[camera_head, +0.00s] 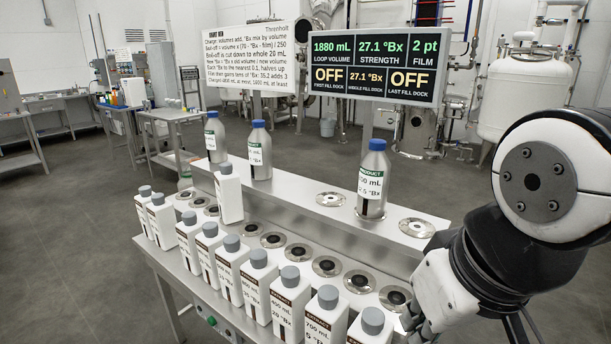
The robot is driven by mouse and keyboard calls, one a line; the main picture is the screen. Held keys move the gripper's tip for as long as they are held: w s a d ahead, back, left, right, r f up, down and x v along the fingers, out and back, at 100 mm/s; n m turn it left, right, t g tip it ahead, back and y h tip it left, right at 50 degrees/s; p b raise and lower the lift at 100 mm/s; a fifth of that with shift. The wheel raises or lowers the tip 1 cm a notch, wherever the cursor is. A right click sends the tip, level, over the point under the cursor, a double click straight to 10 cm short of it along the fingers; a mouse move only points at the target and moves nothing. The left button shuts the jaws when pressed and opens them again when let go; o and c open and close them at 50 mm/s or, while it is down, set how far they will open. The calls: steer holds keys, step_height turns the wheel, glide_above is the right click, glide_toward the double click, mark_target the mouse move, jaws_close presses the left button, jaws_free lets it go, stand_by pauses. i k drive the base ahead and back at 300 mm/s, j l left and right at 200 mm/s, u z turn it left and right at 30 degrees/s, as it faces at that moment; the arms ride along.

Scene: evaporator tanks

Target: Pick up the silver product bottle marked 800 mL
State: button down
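Three silver bottles with blue caps stand upright on the raised back shelf of the steel bench. The right silver bottle (371,192) stands nearest me; its green-topped label reads PRODUCT, with a volume ending in "0 mL" whose first digits I cannot read surely. The middle silver bottle (259,152) and the left silver bottle (215,138) are farther off, their labels too small to read. I cannot tell which one is marked 800 mL. My gripper (428,305) is at the lower right, beside the bench's right end, apart from the silver bottles; its fingers are not clear enough to judge.
White grey-capped bottles (257,288) line the bench front; another white bottle (229,195) stands farther back. Several round docks (327,266) are empty, as is a shelf dock (417,228). A readout screen (376,67) and a text board (250,58) rise behind the shelf.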

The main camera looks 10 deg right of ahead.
mark_target(376, 167)
steer(key=z, duration=0.35)
steer(key=i+j+z, duration=0.25)
steer(key=j, duration=0.15)
steer(key=j+z, duration=0.2)
steer(key=j, duration=0.25)
steer(key=i+j+z, duration=0.1)
steer(key=j+z, duration=0.15)
steer(key=j, duration=0.2)
